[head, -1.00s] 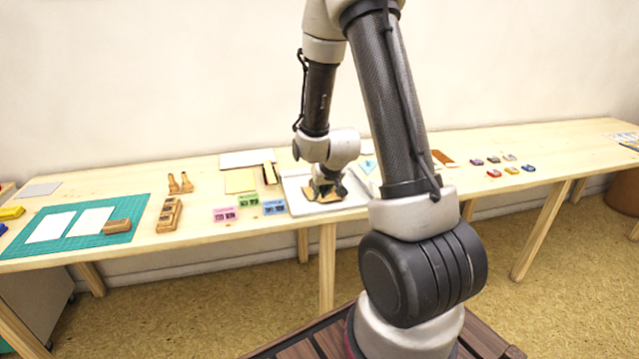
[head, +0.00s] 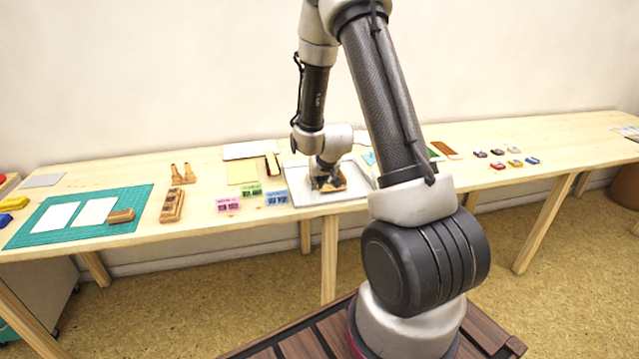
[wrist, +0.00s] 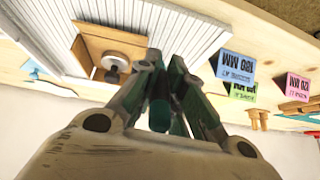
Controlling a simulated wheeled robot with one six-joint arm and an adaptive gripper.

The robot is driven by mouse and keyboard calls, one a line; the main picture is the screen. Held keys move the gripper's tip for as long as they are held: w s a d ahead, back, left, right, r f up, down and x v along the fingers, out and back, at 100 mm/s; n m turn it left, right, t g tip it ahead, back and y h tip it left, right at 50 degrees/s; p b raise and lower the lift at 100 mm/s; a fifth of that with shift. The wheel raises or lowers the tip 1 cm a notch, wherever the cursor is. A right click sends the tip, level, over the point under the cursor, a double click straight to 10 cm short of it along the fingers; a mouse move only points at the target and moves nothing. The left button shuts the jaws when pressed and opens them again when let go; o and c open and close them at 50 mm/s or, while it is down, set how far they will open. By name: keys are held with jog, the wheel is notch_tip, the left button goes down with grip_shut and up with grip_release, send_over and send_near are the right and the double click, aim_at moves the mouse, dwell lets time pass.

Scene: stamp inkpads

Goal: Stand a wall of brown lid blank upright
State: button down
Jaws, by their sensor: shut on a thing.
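The brown lid blank (head: 334,187) lies on the white tray (head: 300,200), partly hidden by my gripper (head: 325,186) in the head view. I cannot tell how upright that wall is.
A green cutting mat (head: 130,200) with white cards lies farther left. A brown flat piece (head: 445,150) and small coloured pads lie to the right.

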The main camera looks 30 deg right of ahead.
jog(key=shift+w, duration=0.4)
jog(key=shift+s+d+r, duration=0.1)
jog(key=shift+d+r, duration=0.25)
jog(key=shift+r, duration=0.4)
jog(key=shift+s+d+r, duration=0.1)
jog(key=shift+d+r, duration=0.15)
jog(key=shift+d, duration=0.65)
jog(key=shift+a+r, duration=0.25)
jog(key=shift+a, duration=0.2)
jog(key=shift+a+r, duration=0.2)
jog(key=shift+a, duration=0.25)
